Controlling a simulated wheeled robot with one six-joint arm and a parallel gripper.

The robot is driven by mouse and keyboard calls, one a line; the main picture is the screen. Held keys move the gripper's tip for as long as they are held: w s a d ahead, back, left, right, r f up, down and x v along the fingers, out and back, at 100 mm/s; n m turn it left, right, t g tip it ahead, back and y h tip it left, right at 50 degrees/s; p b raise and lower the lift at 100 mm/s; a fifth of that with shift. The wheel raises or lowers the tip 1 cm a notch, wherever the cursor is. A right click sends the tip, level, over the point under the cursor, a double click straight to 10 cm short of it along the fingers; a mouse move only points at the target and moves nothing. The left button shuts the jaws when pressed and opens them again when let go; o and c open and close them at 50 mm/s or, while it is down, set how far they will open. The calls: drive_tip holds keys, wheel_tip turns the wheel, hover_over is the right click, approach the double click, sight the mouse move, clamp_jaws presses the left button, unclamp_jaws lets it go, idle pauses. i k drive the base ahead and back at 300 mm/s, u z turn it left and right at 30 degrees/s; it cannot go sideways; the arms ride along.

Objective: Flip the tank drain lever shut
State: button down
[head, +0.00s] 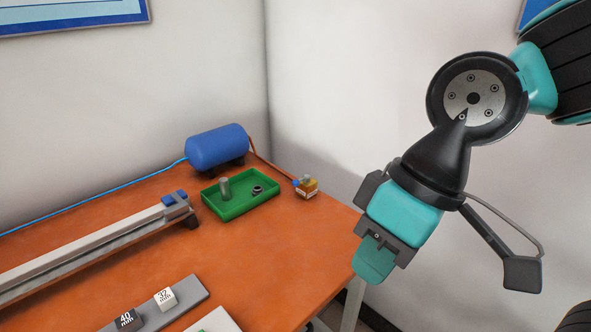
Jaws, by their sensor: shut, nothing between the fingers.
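The blue tank (217,147) lies on its side at the back of the orange table. A thin dark orange line runs from its right end towards a small brass-coloured block (307,188) with a grey top and a small blue part on its left side. I cannot make out clearly which part is the drain lever, or its position. My gripper (374,262) points down and to the left at the table's right edge, to the right of and nearer than the block. It is shut and empty, and apart from the tank and block.
A long grey rail (90,252) crosses the left side. Marked blocks sit on a grey strip (190,305) in front.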

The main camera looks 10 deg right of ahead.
sight(307, 179)
drive_tip(key=i, duration=0.25)
drive_tip(key=k, duration=1.3)
drive_tip(key=z, duration=0.6)
drive_tip(key=i, duration=0.6)
drive_tip(key=z, duration=0.45)
drive_tip(key=i, duration=0.75)
drive_tip(key=u, duration=0.85)
drive_tip(key=i, duration=0.65)
drive_tip(key=u, duration=0.8)
